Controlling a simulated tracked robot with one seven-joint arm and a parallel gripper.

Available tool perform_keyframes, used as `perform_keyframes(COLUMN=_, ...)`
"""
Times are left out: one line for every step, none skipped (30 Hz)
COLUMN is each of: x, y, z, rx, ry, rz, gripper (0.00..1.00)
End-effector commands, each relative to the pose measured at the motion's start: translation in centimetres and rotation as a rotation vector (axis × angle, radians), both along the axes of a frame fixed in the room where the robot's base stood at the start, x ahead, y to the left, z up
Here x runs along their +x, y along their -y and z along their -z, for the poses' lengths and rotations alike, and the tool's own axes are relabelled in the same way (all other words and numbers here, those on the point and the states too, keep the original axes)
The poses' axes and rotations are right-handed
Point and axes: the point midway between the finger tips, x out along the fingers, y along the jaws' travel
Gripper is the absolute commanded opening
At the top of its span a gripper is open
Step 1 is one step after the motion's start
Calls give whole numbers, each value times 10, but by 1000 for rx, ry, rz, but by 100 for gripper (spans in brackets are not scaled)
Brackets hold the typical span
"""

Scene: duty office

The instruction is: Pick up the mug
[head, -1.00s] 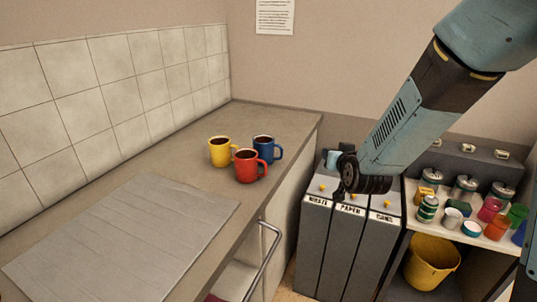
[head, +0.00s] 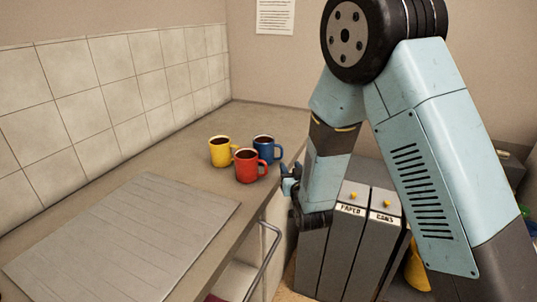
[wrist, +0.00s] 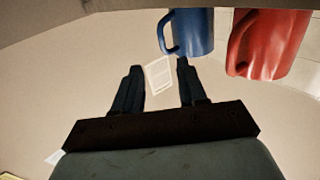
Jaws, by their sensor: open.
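Three mugs with dark contents stand upright on the counter: a yellow mug (head: 219,152), a red mug (head: 246,167) and a blue mug (head: 263,148). They are close together, with handles toward the right in the head view. My gripper (head: 288,182) is just right of the blue and red mugs, by the counter's edge, partly hidden by my arm. In the wrist view the scene is upside down; my gripper (wrist: 160,64) is open, with nothing between its fingers. The blue mug (wrist: 193,32) and red mug (wrist: 277,42) appear beyond the fingertips, apart from them.
A grey ribbed board (head: 120,235) lies on the counter (head: 265,120) in front of the mugs. A tiled wall (head: 110,85) runs along the left. A metal rail (head: 268,255) sticks out from the counter front. Grey bins (head: 345,245) stand right of the counter.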

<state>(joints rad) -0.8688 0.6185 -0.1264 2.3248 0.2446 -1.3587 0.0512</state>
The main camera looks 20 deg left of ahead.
Motion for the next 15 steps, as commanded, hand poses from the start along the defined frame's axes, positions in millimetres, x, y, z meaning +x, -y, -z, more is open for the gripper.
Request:
perform_keyframes(x=7, y=-4, z=0, rx=1, ry=1, rz=0, gripper=41)
perform_keyframes(x=12, y=-7, z=0, rx=0, ry=0, rz=0, gripper=41)
perform_keyframes(x=16, y=-9, z=1, rx=0, ry=0, rz=1, gripper=41)
perform_keyframes(x=20, y=-11, z=0, rx=0, ry=1, rz=1, gripper=41)
perform_keyframes(x=23, y=-13, z=0, rx=0, ry=1, rz=1, gripper=41)
perform_keyframes(x=26, y=-14, z=0, rx=0, ry=0, rz=1, gripper=41)
perform_keyframes(x=28, y=-15, z=0, rx=-1, ry=-1, rz=1, gripper=41)
perform_keyframes(x=29, y=-16, z=0, rx=-1, ry=-1, rz=1, gripper=41)
perform_keyframes(x=30, y=-17, z=0, rx=0, ry=0, rz=1, gripper=41)
perform_keyframes(x=31, y=-18, z=0, rx=0, ry=0, rz=1, gripper=41)
perform_keyframes(x=32, y=-18, z=0, rx=0, ry=0, rz=1, gripper=41)
perform_keyframes(x=34, y=-20, z=1, rx=0, ry=0, rz=1, gripper=41)
perform_keyframes(x=36, y=-21, z=2, rx=-1, ry=-1, rz=1, gripper=41)
perform_keyframes(x=38, y=-23, z=3, rx=-1, ry=-1, rz=1, gripper=41)
perform_keyframes(x=42, y=-27, z=4, rx=-1, ry=-2, rz=1, gripper=41)
